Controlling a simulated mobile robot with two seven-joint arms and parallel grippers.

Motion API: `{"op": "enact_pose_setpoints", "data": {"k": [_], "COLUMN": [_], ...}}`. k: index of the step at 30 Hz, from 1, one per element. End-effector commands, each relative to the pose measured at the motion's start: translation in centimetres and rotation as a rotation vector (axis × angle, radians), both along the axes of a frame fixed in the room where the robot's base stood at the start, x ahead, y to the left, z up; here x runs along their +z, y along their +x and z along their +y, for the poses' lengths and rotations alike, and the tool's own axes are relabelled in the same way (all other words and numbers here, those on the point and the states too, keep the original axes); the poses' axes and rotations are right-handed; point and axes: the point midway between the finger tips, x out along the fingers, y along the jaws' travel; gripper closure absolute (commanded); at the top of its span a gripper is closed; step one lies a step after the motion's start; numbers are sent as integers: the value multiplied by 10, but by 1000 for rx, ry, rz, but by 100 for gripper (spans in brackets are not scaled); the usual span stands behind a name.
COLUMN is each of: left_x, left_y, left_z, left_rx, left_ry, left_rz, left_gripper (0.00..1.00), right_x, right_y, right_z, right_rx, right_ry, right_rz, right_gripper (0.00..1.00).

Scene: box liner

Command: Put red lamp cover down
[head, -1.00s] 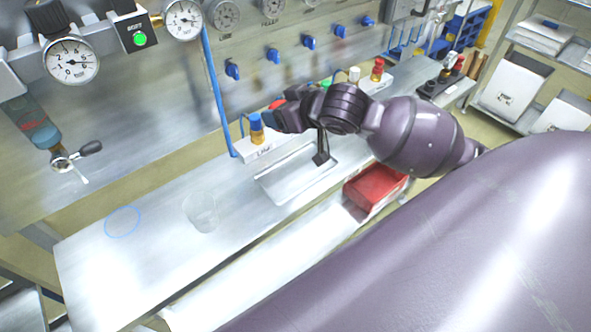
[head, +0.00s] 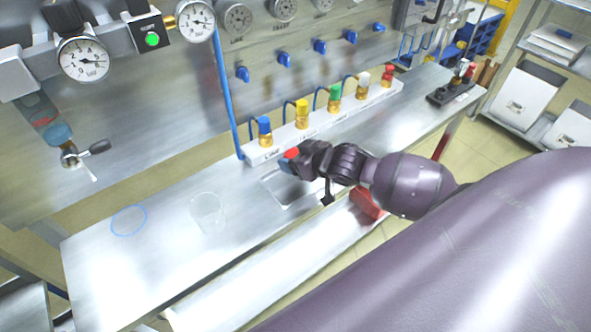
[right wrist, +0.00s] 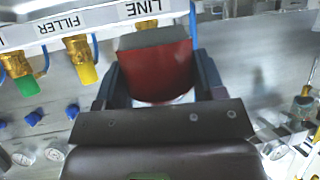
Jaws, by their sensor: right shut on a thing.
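My right gripper (head: 289,161) is shut on the red lamp cover (head: 291,153) and holds it by the front edge of the white connector strip, near the shallow tray (head: 283,190). In the right wrist view the cover (right wrist: 160,75) sits between the two fingers (right wrist: 160,88); it looks like a red cup-shaped piece with a grey flat face. I cannot tell whether it touches anything below. The gripper and arm hide part of the tray. My left gripper is not in view.
A white strip (head: 345,116) with coloured-cap connectors runs along the back of the bench. A clear beaker (head: 208,212) and a blue ring (head: 129,220) are on the left bench, which is otherwise clear. A red bin (head: 367,203) is partly hidden behind my arm.

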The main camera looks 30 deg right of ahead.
Motion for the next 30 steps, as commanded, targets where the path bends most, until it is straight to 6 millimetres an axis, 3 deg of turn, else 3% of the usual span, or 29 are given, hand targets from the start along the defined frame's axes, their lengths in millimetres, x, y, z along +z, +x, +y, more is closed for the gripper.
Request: {"op": "enact_pose_setpoints", "data": {"k": [13,25,26,30], "left_x": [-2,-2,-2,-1], "left_y": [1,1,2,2], "left_z": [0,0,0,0], "left_rx": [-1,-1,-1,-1], "left_ry": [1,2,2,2], "left_rz": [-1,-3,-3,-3], "left_gripper": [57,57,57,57], "right_x": [-45,-49,-50,-49], "right_y": [0,0,0,0], "right_z": [0,0,0,0], "right_rx": [0,1,1,1], "right_ry": [1,1,1,1], "right_rz": [0,-1,-1,-1], "right_gripper": [60,60,35,14]}}
